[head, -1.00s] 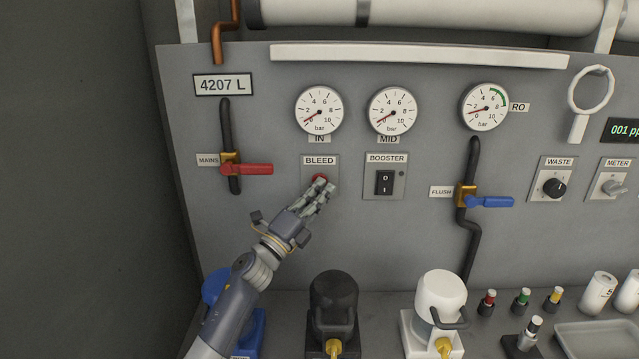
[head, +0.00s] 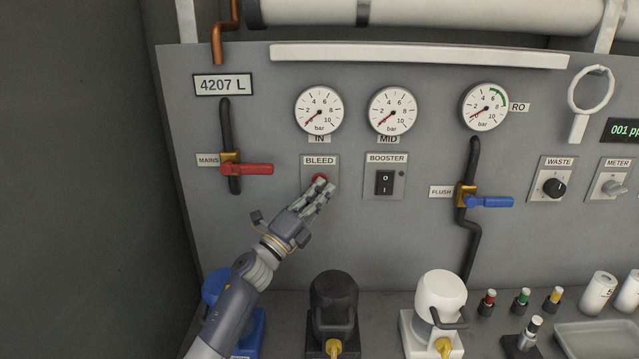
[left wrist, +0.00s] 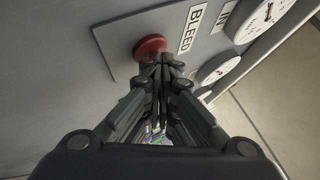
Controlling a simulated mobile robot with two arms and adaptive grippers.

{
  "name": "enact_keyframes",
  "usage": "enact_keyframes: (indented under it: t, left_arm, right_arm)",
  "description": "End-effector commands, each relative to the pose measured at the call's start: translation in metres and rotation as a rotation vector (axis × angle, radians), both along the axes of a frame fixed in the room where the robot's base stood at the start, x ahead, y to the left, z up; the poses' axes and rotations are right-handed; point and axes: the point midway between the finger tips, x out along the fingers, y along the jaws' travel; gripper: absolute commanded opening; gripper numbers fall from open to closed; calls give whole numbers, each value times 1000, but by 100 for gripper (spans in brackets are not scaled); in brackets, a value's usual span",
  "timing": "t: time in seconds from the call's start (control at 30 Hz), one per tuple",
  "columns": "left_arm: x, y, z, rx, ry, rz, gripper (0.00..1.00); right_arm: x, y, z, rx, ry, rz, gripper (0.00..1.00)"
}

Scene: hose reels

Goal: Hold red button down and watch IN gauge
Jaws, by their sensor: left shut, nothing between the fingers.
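The red button (head: 320,179) sits on the plate labelled BLEED, below the IN gauge. My left gripper (head: 322,186) is shut and empty, its fingertips at the button's lower edge. In the left wrist view the red button (left wrist: 150,46) shows just beyond the shut fingertips (left wrist: 162,60). I cannot tell whether the fingers touch it or whether it is pressed in. The IN gauge (head: 319,110) is a white dial in bar; its red needle points to the lower left, near 0. My right gripper is not in view.
The MID gauge (head: 392,110) and the BOOSTER switch (head: 385,182) are to the right. The red MAINS lever (head: 247,169) lies horizontal to the left. A black canister (head: 334,295) and a white canister (head: 440,295) stand on the shelf below.

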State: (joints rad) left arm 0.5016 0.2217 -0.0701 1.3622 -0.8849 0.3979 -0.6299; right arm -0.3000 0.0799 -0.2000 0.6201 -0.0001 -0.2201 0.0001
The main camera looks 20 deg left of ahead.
Motion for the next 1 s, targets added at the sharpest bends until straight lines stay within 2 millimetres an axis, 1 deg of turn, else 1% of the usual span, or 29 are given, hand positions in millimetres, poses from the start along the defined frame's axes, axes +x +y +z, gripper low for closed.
enact_keyframes:
  t: [0.17,0.43,0.77,0.87,1.0]
  left_arm:
    - [-4,0,0,0,2,1,0]
    - [-17,-4,0,0,2,1,0]
    - [-19,-5,-1,0,1,0,0]
    - [-24,-7,0,-1,1,0,0]
    - [-38,-11,1,0,1,-1,0]
  right_arm:
    - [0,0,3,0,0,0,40]
    - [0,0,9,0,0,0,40]
    - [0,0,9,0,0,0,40]
    - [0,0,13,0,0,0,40]
    - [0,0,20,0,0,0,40]
